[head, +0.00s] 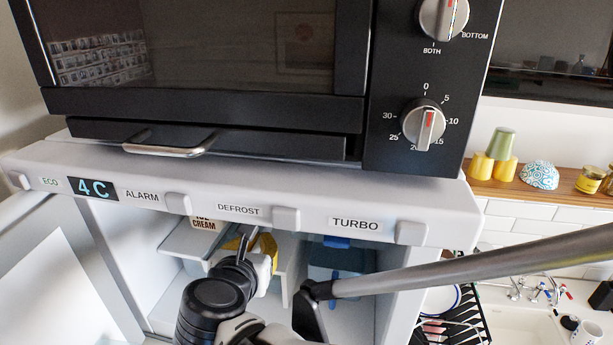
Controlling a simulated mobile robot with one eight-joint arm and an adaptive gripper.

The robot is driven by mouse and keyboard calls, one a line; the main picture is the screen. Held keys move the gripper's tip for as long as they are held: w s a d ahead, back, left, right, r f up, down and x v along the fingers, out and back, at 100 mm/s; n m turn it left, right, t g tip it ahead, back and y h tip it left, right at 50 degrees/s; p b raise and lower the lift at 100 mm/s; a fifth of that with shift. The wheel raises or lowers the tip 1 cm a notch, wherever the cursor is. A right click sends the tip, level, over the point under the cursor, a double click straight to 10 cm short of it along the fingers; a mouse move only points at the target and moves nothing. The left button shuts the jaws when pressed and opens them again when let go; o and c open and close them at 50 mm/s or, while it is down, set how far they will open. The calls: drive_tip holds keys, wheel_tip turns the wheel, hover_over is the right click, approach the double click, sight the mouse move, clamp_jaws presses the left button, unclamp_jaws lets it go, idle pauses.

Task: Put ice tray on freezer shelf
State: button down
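The open freezer compartment is under the control panel (245,212), with a white shelf (190,246) at its left. My gripper (246,236) reaches into the compartment, its fingers partly hidden under the panel edge. A yellow item (266,246) shows right behind the fingers. I cannot tell whether it is the ice tray or whether the fingers touch it. A blue item (335,260) sits deeper at the right of the compartment, partly hidden by a grey bar. No ice tray can be clearly made out.
A black oven (220,60) sits on top of the fridge. A grey bar (470,265) crosses the right side. A dish rack (455,318) and sink (530,325) are at the lower right.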

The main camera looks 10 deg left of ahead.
drive_tip(key=w, duration=0.8)
drive_tip(key=shift+a+r, duration=0.1)
drive_tip(key=f, duration=0.3)
drive_tip(key=shift+w+a+f, duration=0.1)
drive_tip(key=shift+w+f, duration=0.1)
drive_tip(key=shift+f, duration=0.15)
drive_tip(key=shift+s, duration=0.1)
drive_tip(key=shift+f, duration=0.1)
drive_tip(key=c, duration=1.6)
unclamp_jaws()
